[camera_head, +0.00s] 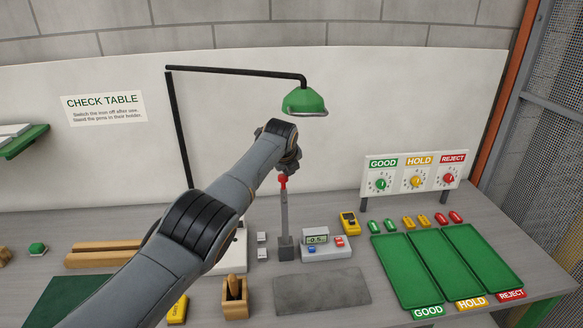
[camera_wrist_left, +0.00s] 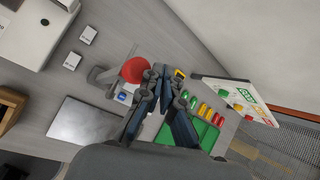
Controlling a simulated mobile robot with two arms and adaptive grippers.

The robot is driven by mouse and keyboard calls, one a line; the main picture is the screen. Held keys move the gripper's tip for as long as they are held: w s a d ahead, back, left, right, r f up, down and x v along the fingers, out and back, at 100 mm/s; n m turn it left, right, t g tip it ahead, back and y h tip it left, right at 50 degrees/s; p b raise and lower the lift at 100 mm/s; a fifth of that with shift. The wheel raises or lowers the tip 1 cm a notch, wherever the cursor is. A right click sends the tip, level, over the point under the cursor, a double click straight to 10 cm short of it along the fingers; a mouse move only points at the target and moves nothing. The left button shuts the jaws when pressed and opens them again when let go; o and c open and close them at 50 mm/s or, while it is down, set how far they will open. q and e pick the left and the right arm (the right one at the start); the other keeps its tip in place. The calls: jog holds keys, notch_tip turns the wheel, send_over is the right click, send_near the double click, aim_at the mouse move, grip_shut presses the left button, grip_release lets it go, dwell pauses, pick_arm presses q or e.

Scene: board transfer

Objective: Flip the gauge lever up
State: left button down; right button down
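The gauge (camera_head: 285,220) is a grey upright post on a dark base, with a red ball knob (camera_head: 283,181) at its upper end. In the left wrist view the red knob (camera_wrist_left: 134,70) shows large, just left of the fingertips. My left gripper (camera_head: 292,165) is just above the knob in the head view, partly hidden by its own wrist. In the wrist view the left gripper's fingers (camera_wrist_left: 161,78) converge to their tips and look shut, with nothing seen between them. Whether they touch the knob cannot be told. My right gripper is in neither view.
A readout box (camera_head: 327,246) showing -0.5 stands right of the post. A grey plate (camera_head: 322,291) lies in front. Green trays (camera_head: 405,270) and a dial panel (camera_head: 414,186) are at the right. A green lamp (camera_head: 305,102) hangs above.

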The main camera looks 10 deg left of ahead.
pick_arm(q)
jog(key=shift+s+a+f, duration=0.15)
jog(key=shift+a+f, duration=0.25)
jog(key=shift+f, duration=0.05)
jog(key=shift+s+r, duration=0.2)
jog(key=shift+r, duration=0.4)
jog(key=shift+s+r, duration=0.25)
jog(key=shift+r, duration=0.05)
jog(key=v, duration=1)
jog(key=shift+d+r, duration=0.3)
jog(key=shift+d, duration=0.05)
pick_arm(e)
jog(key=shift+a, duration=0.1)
pick_arm(q)
jog(key=shift+d+f, duration=0.1)
jog(key=shift+f, duration=0.05)
